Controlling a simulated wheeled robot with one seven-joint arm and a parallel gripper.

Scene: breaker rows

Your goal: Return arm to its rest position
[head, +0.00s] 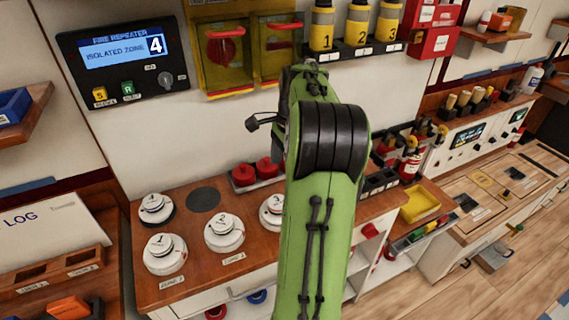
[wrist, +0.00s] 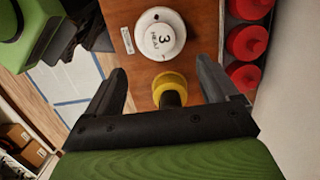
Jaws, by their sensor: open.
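My green arm fills the middle of the head view, reaching over the wooden bench (head: 190,285). Its end is mostly hidden behind its own black joint. In the wrist view my gripper (wrist: 162,66) is open, with its two dark fingers spread wide. A yellow and black cylinder (wrist: 170,88) shows between and beyond the fingers, and they do not close on it. Whether it lies within finger reach I cannot tell. Beyond it sits the white round detector marked 3 (wrist: 160,34) on the bench. It also shows in the head view (head: 272,212), partly covered by my arm.
Other white detectors (head: 224,232) stand left of my arm. Red round pieces (wrist: 246,42) line the bench's back. Yellow cylinders (head: 358,25) stand on a wall shelf above. The fire repeater panel (head: 122,58) reads "ISOLATED ZONE 4". Yellow covered boxes (head: 222,50) hang beside it.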

